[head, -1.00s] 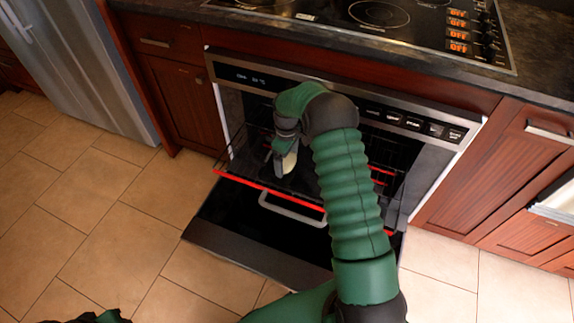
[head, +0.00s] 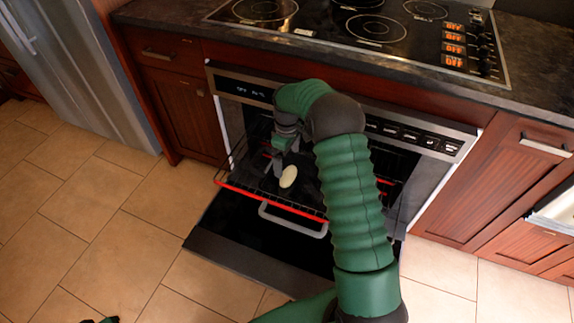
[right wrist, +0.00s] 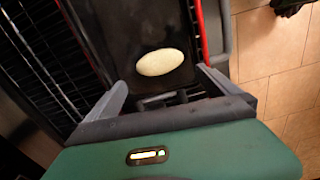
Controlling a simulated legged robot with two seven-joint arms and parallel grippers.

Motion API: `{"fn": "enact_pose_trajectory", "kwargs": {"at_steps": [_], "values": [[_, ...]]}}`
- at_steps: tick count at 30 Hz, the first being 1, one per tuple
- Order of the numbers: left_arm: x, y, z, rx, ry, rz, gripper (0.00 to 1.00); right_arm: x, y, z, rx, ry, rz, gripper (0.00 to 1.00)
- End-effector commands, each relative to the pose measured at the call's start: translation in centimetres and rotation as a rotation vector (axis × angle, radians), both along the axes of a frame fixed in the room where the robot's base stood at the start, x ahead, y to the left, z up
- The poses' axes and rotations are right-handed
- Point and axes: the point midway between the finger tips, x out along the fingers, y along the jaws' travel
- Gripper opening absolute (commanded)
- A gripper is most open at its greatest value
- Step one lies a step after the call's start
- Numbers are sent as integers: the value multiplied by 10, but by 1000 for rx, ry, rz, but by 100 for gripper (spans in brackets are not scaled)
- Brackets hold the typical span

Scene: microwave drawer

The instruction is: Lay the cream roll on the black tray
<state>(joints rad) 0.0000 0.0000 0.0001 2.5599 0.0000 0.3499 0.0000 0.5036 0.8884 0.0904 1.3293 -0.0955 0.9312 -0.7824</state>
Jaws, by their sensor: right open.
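The cream roll (head: 289,177) is a pale oval. It lies on the black tray (head: 261,184) on the pulled-out oven rack. In the right wrist view the roll (right wrist: 160,62) rests flat on the dark tray surface (right wrist: 135,22), beyond my fingertips. My right gripper (head: 276,163) is just up and left of the roll in the head view. In the right wrist view its two fingers (right wrist: 160,86) are spread wide, with nothing between them, apart from the roll. My left gripper does not show clearly; only a dark green scrap of my left side is at the bottom edge.
The oven door (head: 250,245) hangs open below the rack, with a grey handle (head: 292,219). The rack's front edge (head: 240,192) is red. A cooktop (head: 375,25) lies above, cabinets (head: 500,185) to the right. The tiled floor at left is clear.

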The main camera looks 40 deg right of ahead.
Motion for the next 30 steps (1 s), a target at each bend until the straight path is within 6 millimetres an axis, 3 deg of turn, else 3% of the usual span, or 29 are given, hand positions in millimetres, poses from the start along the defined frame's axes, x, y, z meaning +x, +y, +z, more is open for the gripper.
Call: {"fn": "enact_pose_trajectory", "kwargs": {"at_steps": [1, 3, 7, 11, 14, 15, 19, 21, 24, 30], "values": [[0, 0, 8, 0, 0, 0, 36, 1, 0, 15, -1, -3, 0, 100], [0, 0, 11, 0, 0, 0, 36, 1, 0, 26, -1, -1, 0, 100], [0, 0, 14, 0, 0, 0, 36, 1, 4, 37, 0, -2, -1, 100], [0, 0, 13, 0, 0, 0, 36, -8, 47, 54, -13, -31, -36, 100], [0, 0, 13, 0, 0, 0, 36, -35, 109, 73, -24, -86, -107, 100], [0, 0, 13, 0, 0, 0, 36, -52, 134, 79, -22, -111, -144, 100], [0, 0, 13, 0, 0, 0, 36, -118, 195, 87, 2, -185, -264, 100], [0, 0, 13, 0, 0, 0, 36, -149, 214, 85, 22, -211, -321, 100], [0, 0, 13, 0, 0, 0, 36, -177, 228, 82, 42, -232, -372, 100], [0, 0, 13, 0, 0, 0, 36, -187, 231, 80, 51, -237, -395, 100]]}}
